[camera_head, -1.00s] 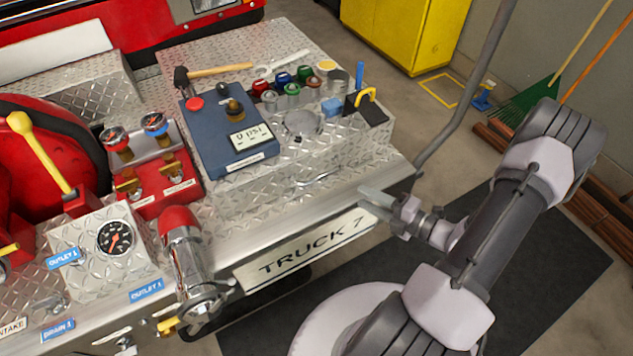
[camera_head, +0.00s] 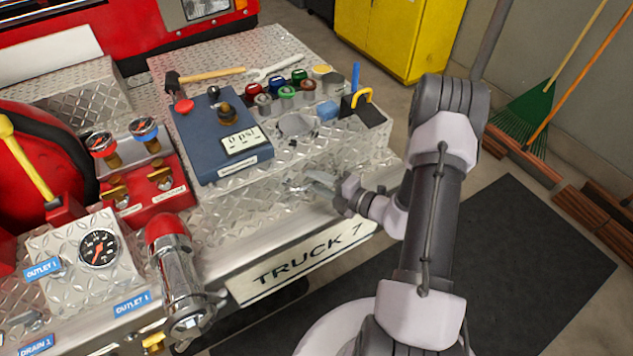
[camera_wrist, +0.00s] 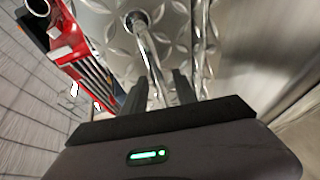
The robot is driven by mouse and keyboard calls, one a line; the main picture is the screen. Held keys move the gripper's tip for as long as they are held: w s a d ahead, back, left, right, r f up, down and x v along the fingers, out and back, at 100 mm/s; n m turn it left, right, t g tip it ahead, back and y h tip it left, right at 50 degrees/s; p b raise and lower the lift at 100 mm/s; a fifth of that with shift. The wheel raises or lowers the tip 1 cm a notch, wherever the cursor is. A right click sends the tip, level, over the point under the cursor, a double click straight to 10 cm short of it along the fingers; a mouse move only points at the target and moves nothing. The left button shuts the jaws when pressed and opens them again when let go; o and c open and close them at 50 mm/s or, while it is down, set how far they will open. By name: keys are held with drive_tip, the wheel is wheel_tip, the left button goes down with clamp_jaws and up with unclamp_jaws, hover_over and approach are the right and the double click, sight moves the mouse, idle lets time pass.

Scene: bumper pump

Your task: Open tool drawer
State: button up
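The tool drawer (camera_head: 245,197) is a diamond-plate front below the tool-covered top, and it looks closed. Its handle (camera_wrist: 148,52) is a thin silver bar in the wrist view, running from the plate down toward my fingers. My gripper (camera_head: 308,182) is at the drawer front in the head view and hides most of the handle there. In the wrist view my gripper (camera_wrist: 160,82) has its two dark fingers apart, with the handle's near end between them. A gap seems to show beside the bar; contact is hard to tell.
A blue gauge panel (camera_head: 205,145), a hammer (camera_head: 210,75) and several coloured caps lie on top. A chrome outlet pipe (camera_head: 178,270) with a red top stands left of my arm. The TRUCK 7 bumper edge (camera_head: 310,260) runs below. Open floor with a dark mat (camera_head: 520,250) is at right.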

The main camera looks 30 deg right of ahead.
clamp_jaws()
idle(1.2)
